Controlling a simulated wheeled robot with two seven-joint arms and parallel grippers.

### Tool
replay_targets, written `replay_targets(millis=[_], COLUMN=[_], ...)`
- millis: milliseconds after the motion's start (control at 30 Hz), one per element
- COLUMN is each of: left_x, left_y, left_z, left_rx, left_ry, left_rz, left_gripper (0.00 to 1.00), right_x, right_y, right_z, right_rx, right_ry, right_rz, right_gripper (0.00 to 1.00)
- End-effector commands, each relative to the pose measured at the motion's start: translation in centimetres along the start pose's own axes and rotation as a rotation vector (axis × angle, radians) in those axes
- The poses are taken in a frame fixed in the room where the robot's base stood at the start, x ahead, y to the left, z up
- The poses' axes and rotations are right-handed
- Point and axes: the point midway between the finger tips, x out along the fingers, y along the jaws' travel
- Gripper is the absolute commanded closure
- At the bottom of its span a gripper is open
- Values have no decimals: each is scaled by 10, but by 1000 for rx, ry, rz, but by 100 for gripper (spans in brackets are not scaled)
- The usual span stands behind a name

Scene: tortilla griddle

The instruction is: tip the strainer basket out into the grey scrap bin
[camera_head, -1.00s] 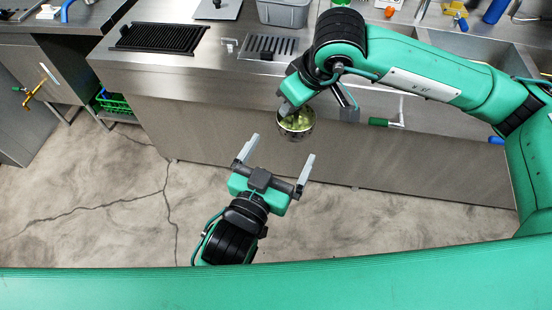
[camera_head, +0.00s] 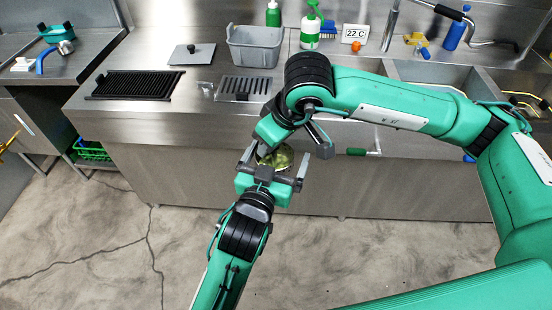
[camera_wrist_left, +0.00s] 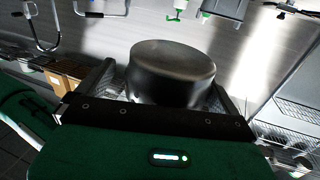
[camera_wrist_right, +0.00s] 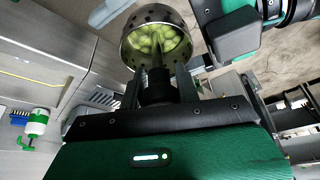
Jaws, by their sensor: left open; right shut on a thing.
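The strainer basket (camera_head: 283,157) is a small perforated metal cup with green pieces inside, held in front of the counter. In the right wrist view the basket (camera_wrist_right: 150,30) shows its holes and contents. My right gripper (camera_wrist_right: 157,92) is shut on its dark handle. My left gripper (camera_head: 277,156) is open, with one finger on each side of the basket. In the left wrist view the basket's metal outside (camera_wrist_left: 172,75) sits between the fingers; I cannot tell whether they touch it. The grey scrap bin (camera_head: 255,48) stands on the counter at the back.
A drain grate (camera_head: 245,86) lies in front of the bin, and a black grill (camera_head: 133,84) and a flat lid (camera_head: 192,54) are to its left. Green bottles (camera_head: 311,30) stand to its right. Sinks are further right. The counter's front edge lies beyond the basket.

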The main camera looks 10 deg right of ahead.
Motion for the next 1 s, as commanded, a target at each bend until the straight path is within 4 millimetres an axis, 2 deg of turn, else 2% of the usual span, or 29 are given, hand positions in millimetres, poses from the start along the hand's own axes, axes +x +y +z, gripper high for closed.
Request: replay_targets(millis=[67,300,367,400,500,833,1000], left_x=[0,0,0,0,0,0,0], left_y=[0,1,2,2,2,0,0], left_z=[0,0,0,-1,-1,0,0], left_rx=[0,0,-1,-1,-1,0,0], left_ry=[0,1,1,3,2,1,1], left_rz=[0,2,3,4,3,1,0], left_gripper=[4,51,51,52,52,52,52], right_x=[0,0,0,0,0,-3,-24], right_y=[0,0,0,0,0,0,1], right_z=[0,-1,-1,-1,-1,0,-1], right_rx=[0,0,0,0,0,0,-1], right_ry=[0,2,3,3,2,2,4], right_rz=[0,-1,-1,-1,-1,0,3], right_gripper=[100,100,100,61,42,42,42])
